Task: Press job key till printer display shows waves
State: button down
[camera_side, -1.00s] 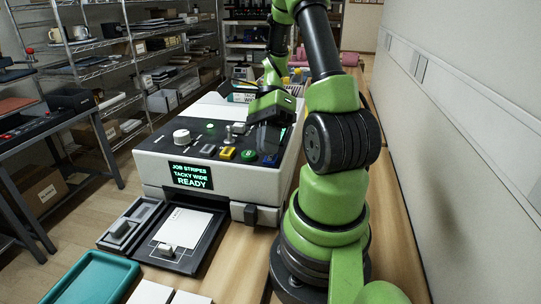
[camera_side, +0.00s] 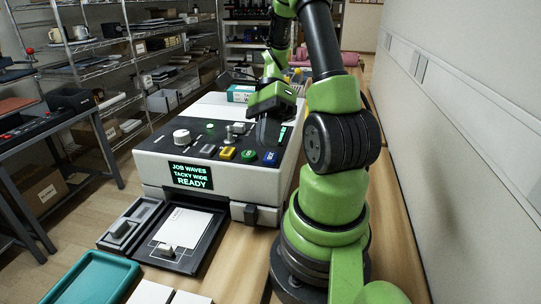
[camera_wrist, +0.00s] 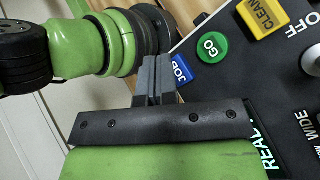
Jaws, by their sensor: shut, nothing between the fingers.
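The printer (camera_side: 215,165) is a white and black machine on the wooden bench. Its display (camera_side: 191,176) reads "JOB WAVES, TACKY WIDE, READY" in green letters. The blue job key (camera_side: 270,157) is at the right end of the key row on the printer's top; it also shows in the wrist view (camera_wrist: 181,72). My gripper (camera_side: 266,144) is shut and empty, its fingertips (camera_wrist: 157,60) close above and beside the blue key. I cannot tell whether the tips touch it. In the wrist view the fingers hide part of the panel around the key.
A green GO key (camera_wrist: 211,47) and a yellow CLEAN key (camera_wrist: 262,17) sit beside the job key. A white knob (camera_side: 181,136) is further left. A tray with a white sheet (camera_side: 180,228) is in front, with a teal tray (camera_side: 92,280) nearby.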

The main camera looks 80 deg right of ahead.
aim_at(266, 156)
jog(key=shift+r, duration=2.55)
jog(key=shift+w+a+r+n, duration=0.15)
jog(key=shift+a+n, duration=0.1)
jog(key=shift+n, duration=0.05)
jog(key=a+r+n+t+h, duration=0.3)
jog(key=a+n, duration=0.4)
jog(key=n, duration=0.3)
jog(key=w+a+r+n+t+h, duration=0.1)
jog(key=a+r+n+t+h, duration=0.3)
jog(key=a+n, duration=0.4)
jog(key=r+n+t, duration=0.1)
jog(key=n, duration=0.2)
jog(key=shift+w, duration=0.3)
